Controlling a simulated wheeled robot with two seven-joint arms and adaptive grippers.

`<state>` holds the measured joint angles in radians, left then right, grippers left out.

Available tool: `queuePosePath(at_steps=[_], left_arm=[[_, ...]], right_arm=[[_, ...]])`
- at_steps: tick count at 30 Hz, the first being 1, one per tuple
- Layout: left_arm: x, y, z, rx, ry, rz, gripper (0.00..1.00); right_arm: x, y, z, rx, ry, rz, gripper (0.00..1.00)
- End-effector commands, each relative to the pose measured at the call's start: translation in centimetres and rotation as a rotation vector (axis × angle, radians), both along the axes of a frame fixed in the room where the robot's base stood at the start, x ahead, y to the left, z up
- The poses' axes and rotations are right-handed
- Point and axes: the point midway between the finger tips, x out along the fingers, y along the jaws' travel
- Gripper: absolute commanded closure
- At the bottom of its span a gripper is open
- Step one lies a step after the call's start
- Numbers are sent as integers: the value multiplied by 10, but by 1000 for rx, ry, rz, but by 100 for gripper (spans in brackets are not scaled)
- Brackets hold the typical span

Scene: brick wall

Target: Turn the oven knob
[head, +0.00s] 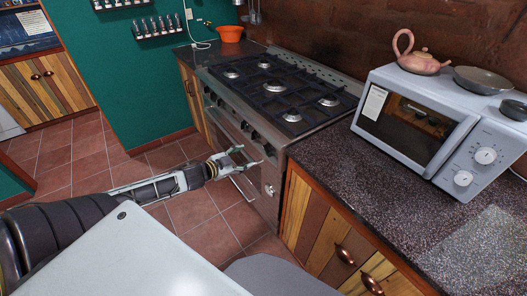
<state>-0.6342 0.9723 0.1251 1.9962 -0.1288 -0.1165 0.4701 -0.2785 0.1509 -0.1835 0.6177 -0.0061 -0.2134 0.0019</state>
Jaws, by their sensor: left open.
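The oven (278,130) is a steel range with black burner grates, in the middle of the head view against the back wall. A row of dark knobs (255,135) runs along its front panel. My left gripper (252,156) is open in front of the right part of the oven front, just below the nearer knobs. Its fingers point toward the oven and nothing shows between them. I cannot tell whether a fingertip touches the panel. The gripper and arm hide part of the oven door. My right gripper is not in view.
A dark speckled counter (350,190) adjoins the oven at right, with a microwave (425,125) on it. A pink teapot (418,60) and a pan (482,80) stand on the microwave. Tiled floor (75,155) is clear at left.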

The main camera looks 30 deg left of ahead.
Motion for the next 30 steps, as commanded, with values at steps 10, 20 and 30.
queuePosePath(at_steps=[10,20,30], left_arm=[[14,-3,-5,-1,-1,0,40],[28,-6,-10,-1,-2,-1,40],[42,-8,-15,1,-1,-1,40]], right_arm=[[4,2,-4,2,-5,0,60],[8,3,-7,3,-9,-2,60],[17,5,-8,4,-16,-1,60]])
